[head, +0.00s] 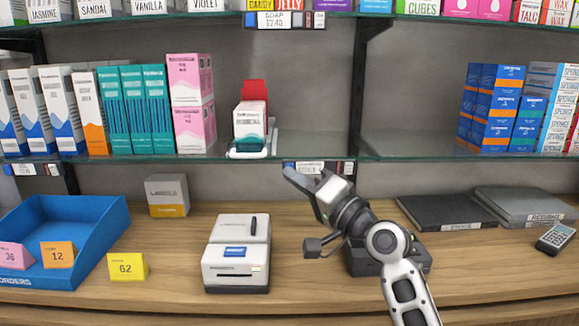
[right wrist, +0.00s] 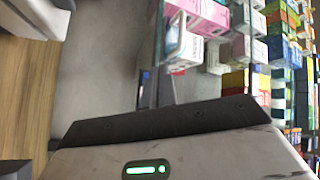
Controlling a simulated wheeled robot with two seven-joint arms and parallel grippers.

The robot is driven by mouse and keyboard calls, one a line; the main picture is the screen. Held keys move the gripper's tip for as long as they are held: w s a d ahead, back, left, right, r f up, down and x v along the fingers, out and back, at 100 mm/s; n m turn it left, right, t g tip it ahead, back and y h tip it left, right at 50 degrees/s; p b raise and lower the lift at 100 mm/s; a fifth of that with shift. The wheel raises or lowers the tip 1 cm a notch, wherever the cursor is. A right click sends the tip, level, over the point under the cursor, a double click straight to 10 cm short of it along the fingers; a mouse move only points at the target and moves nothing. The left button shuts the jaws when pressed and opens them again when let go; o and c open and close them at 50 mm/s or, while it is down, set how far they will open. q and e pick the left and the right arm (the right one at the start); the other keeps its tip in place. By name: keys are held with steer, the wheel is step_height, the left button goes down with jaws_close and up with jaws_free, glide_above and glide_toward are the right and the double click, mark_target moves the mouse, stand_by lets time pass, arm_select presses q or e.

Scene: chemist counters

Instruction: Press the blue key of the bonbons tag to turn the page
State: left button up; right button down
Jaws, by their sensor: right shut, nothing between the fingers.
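Three shelf tags show in the head view. One tag (head: 308,166) sits on the lower glass shelf's front edge at the middle, its print too small to read. Another tag (head: 285,20) on the upper shelf appears to read "SOAP", and a third tag (head: 32,169) is at the far left. I cannot tell which is the bonbons tag, and I cannot make out its blue key. My right gripper (head: 288,173) is shut and empty, its tip just below the left end of the middle tag; contact cannot be told. My left gripper is not in view.
A red-backed holder with a box (head: 250,118) stands on the shelf above the middle tag. On the wooden counter are a blue tray (head: 90,215), a white printer-like device (head: 237,270), grey folders (head: 525,205) and a calculator (head: 556,238).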

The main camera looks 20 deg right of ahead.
steer(key=shift+s, duration=0.15)
steer(key=s+p, duration=0.1)
steer(key=s, duration=0.1)
steer(key=s+a+p, duration=0.1)
steer(key=s, duration=0.1)
steer(key=shift+s+a, duration=0.2)
steer(key=shift+s, duration=0.15)
stand_by(0.6)
